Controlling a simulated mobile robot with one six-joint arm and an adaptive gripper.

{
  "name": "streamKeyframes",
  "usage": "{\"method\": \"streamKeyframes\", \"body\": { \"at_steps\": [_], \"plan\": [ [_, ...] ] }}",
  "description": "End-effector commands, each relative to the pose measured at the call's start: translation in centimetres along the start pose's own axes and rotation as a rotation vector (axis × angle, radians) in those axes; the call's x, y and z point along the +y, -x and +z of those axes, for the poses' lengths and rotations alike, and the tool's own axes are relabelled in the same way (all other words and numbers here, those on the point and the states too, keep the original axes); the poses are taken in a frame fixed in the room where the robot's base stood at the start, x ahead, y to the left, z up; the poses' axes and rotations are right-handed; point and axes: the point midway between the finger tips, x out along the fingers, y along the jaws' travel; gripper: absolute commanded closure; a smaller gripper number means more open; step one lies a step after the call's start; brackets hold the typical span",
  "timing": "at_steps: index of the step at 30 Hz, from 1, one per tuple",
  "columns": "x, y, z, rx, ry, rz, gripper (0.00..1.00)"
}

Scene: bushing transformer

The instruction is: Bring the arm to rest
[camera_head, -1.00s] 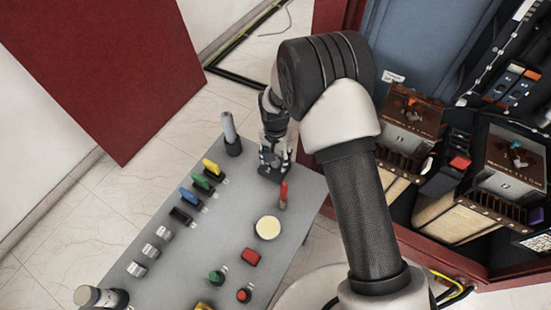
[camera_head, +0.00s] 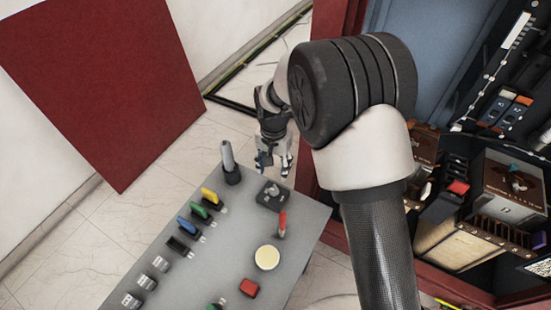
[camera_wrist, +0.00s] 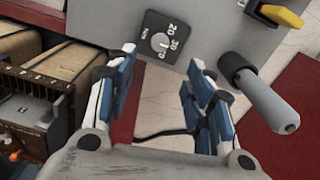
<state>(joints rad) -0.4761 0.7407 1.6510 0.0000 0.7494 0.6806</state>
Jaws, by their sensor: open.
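My gripper (camera_head: 275,165) hangs past the far edge of the grey control panel (camera_head: 190,270), above the panel's far end in the head view. In the wrist view my gripper (camera_wrist: 160,95) is open, its blue-padded fingers apart with nothing between them. A rotary dial with numbers (camera_wrist: 162,42) on the panel lies beyond the fingertips, and it also shows in the head view (camera_head: 273,195). The gripper does not touch it. My arm reaches up from the lower right in the head view.
A grey cylindrical handle (camera_head: 230,162) stands at the panel's far corner, close to my gripper. Coloured switches (camera_head: 200,208) line the panel's left side. An open red cabinet with electrical parts (camera_head: 510,185) is at right. A red panel (camera_head: 100,90) stands at left.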

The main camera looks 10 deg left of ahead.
Motion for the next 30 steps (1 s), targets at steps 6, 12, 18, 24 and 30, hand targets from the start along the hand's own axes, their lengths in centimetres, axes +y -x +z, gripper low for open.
{"method": "streamKeyframes", "body": {
  "at_steps": [6,12,18,24,30],
  "plan": [
    [0.0,0.0,0.0,0.0,0.0,0.0,0.52],
    [2.1,4.0,-0.4,0.029,0.01,-0.021,0.52],
    [8.3,12.6,0.8,0.099,0.045,-0.058,0.52],
    [15.1,19.1,4.4,0.181,0.087,-0.078,0.52],
    [21.2,22.7,9.7,0.267,0.128,-0.079,0.52]
  ]
}}
